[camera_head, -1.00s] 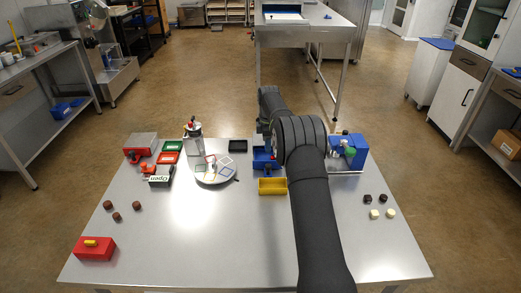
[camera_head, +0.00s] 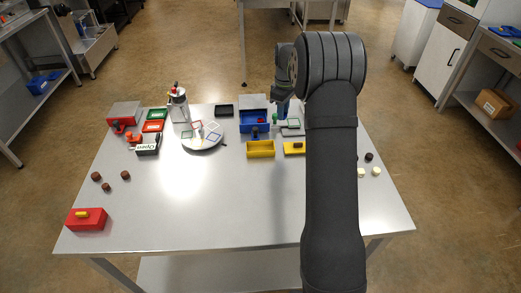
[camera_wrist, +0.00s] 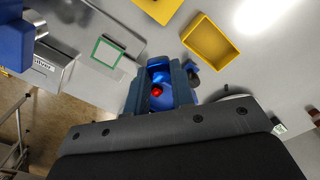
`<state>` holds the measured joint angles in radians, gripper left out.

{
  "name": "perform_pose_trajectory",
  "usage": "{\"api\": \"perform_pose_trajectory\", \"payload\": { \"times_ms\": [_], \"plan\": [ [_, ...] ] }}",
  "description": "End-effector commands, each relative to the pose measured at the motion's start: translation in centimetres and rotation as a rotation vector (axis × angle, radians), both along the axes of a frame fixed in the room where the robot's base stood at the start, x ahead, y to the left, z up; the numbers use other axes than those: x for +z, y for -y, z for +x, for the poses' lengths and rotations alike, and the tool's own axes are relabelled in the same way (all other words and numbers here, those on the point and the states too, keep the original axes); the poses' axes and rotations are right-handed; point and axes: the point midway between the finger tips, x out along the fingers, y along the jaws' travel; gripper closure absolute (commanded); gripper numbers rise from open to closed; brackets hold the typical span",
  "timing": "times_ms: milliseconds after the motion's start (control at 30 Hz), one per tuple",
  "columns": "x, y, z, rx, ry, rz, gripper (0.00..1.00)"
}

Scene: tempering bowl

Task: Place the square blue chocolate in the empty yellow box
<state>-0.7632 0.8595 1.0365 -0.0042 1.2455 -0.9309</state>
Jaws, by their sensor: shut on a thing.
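The yellow box (camera_head: 261,149) is open and looks empty; it also shows at the upper right of the wrist view (camera_wrist: 210,41). My gripper (camera_head: 282,108) is behind and to the right of it, close to the blue box (camera_head: 255,122). In the wrist view my fingers (camera_wrist: 160,92) are closed in around something. A bright blue patch and a small red round thing show between them. I cannot tell whether that blue is the square blue chocolate or the blue box's inside. The head view does not show the held thing clearly.
A yellow lid (camera_head: 294,148) lies right of the yellow box. A green square frame (camera_wrist: 108,52) and a dark blue knob (camera_wrist: 193,72) are near my gripper. A white round plate with frames (camera_head: 203,143) stands left. The front middle of the table is clear.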

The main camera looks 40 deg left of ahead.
Motion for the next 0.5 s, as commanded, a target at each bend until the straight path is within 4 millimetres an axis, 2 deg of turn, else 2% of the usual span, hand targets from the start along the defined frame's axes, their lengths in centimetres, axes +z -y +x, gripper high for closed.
{"api": "perform_pose_trajectory", "payload": {
  "times_ms": [300,500],
  "plan": [
    [-0.2,5.2,-3.2,-0.536,0.003,-0.001,0.99],
    [-0.5,7.4,-4.8,-0.779,0.005,0.001,0.99]
  ]
}}
